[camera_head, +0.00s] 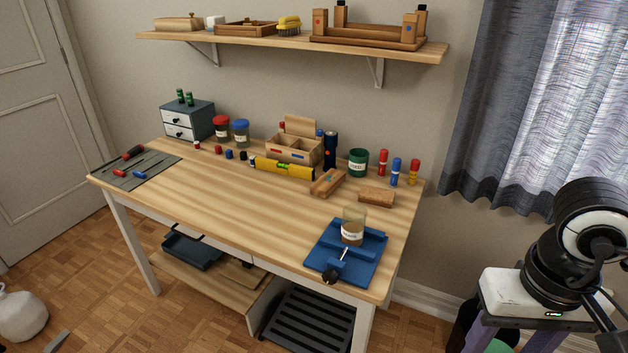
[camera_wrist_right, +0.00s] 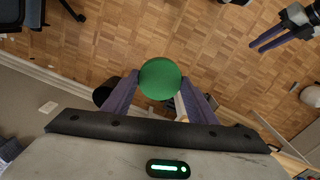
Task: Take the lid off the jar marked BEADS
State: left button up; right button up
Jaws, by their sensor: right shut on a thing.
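A clear jar (camera_head: 353,228) with brownish contents and a white label stands upright in a blue clamp fixture (camera_head: 372,262) at the desk's front right. Its top shows no lid; the label is too small to read surely. My right gripper (camera_wrist_right: 160,85) is shut on a round green lid (camera_wrist_right: 160,77), held over the floor to the right of the desk. In the head view its fingers reach the bottom edge, with a green edge of the lid between them. My left gripper (camera_wrist_right: 256,47) shows only in the right wrist view, its two fingers apart with nothing between them.
A red-lidded jar (camera_head: 221,129) and a blue-lidded jar (camera_head: 241,132) stand at the back beside a small drawer unit (camera_head: 188,120). A yellow level (camera_head: 284,168), a wooden block (camera_head: 376,196) and a green tin (camera_head: 358,162) lie or stand further back. The desk's front middle is clear.

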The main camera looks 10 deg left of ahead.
aim_at(355, 215)
jog(key=u, duration=0.9)
jog(key=i, duration=1.8)
